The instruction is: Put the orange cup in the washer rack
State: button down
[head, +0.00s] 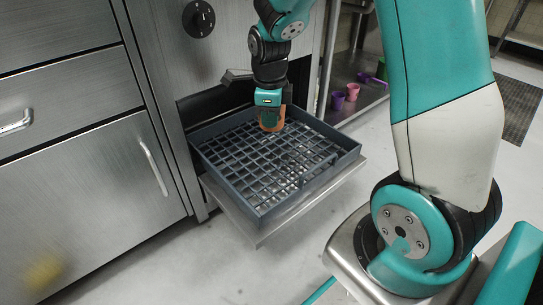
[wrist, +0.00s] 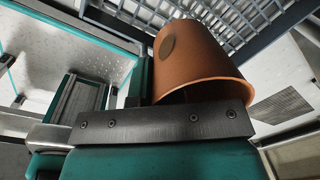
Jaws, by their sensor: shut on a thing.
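The orange cup (head: 271,120) is held by my gripper (head: 270,104) over the back part of the washer rack. In the wrist view the orange cup (wrist: 195,58) fills the top middle, tilted, with its wide rim toward the camera and a dark oval spot on its side. My gripper in the wrist view is shut on it. The washer rack (head: 333,139) is a grey-blue open grid with low walls on a pulled-out metal tray. Its grid (wrist: 222,14) also shows behind the cup in the wrist view. I cannot tell whether the cup touches the grid.
A steel shelf (head: 352,112) at the right holds a purple cup (head: 338,100), a pink cup (head: 352,91) and other small items. Steel cabinets with handles (head: 152,167) stand at the left. The rack's grid looks otherwise empty. The floor in front is clear.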

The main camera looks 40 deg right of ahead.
notch_tip(320, 180, down, 20)
jog(key=b, duration=1.2)
jog(key=shift+r, duration=0.1)
jog(key=c, duration=1.6)
grip_release()
jog(key=shift+f, duration=0.2)
jog(key=shift+c, duration=0.2)
jog(key=o, duration=0.4)
jog(key=shift+o, duration=0.2)
jog(key=shift+r, duration=0.15)
